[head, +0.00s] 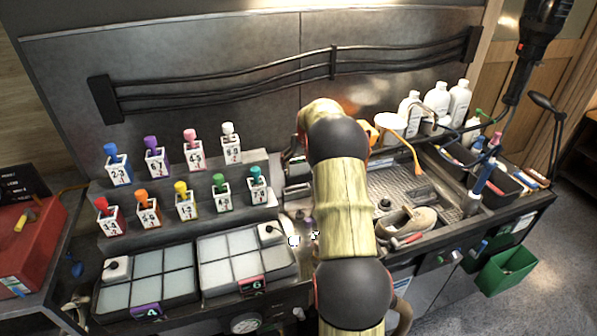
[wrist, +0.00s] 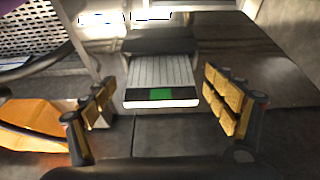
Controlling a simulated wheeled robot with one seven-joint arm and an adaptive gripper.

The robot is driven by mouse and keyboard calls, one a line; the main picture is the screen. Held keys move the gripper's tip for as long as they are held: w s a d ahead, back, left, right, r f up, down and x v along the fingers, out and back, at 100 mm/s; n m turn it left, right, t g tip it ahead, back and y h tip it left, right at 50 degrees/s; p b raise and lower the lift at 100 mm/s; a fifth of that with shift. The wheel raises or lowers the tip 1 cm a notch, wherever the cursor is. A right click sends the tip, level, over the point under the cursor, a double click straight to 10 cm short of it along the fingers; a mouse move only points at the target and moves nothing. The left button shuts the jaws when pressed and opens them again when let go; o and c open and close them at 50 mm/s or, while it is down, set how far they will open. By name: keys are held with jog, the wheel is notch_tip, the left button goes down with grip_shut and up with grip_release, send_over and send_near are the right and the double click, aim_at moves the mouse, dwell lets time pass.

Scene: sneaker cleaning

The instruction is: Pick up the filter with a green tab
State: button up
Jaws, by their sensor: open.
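The filter (wrist: 162,72) is a pale, ribbed, flat block in the middle of the wrist view. Its near end has a dark strip with a green tab (wrist: 161,94) above a white edge. It sits in a dark slot or holder at its far end. My gripper (wrist: 162,102) is open, with one yellow-padded finger on each side of the filter. Both fingers appear apart from it. In the head view my arm covers this area, and I cannot make out the filter there.
A bent orange object (wrist: 35,122) lies left of my gripper. A sneaker (head: 408,226) sits in the sink tray at right. White bottles (head: 437,98) stand behind it.

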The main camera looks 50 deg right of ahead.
jog(key=shift+x, duration=1.2)
jog(key=shift+c, duration=0.3)
jog(key=c, duration=1.1)
jog(key=shift+c, duration=0.2)
